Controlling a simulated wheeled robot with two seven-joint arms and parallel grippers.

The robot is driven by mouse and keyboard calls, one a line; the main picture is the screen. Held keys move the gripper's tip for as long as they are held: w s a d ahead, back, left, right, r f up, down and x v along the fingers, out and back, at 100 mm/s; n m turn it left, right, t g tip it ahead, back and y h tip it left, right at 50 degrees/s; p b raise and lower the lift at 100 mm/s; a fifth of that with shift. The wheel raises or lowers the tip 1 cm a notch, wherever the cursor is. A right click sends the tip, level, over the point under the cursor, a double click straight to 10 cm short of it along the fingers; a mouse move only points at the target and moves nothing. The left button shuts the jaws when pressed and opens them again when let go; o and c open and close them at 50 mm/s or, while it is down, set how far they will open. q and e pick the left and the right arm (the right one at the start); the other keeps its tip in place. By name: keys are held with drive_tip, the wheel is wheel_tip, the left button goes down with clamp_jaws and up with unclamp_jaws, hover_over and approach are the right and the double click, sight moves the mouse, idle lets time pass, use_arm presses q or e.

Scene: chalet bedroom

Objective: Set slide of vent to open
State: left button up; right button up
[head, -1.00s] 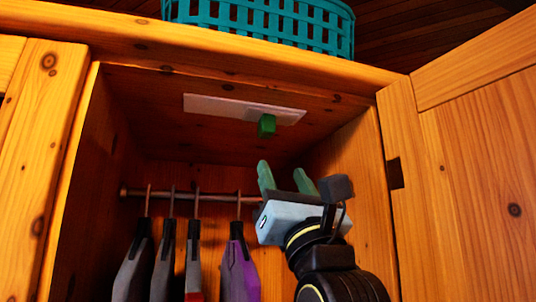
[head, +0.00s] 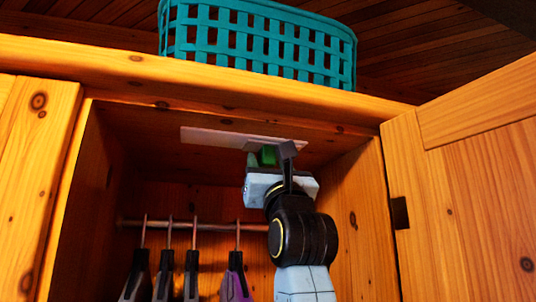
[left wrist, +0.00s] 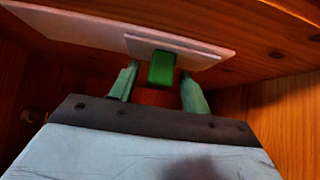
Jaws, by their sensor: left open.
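The vent is a white plate (head: 215,136) on the ceiling inside the wardrobe. It also shows in the left wrist view (left wrist: 70,25), with a smaller white slide (left wrist: 185,50) at its right part. A green knob (left wrist: 162,69) hangs from the slide. In the head view the knob (head: 267,155) is partly hidden by my gripper. My left gripper (left wrist: 160,85) is open, with one green finger on each side of the knob and gaps between fingers and knob. In the head view the left gripper (head: 270,160) is raised right under the vent. My right gripper is not in view.
A rail (head: 190,224) with several hangers and dark garments crosses the wardrobe below the vent, left of my arm. An open wooden door (head: 480,180) stands at the right. A teal basket (head: 258,38) sits on top of the wardrobe.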

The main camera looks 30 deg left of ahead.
use_arm(q)
drive_tip(key=shift+w+a+r, duration=0.2)
drive_tip(key=shift+r, duration=0.05)
drive_tip(key=shift+c, duration=0.5)
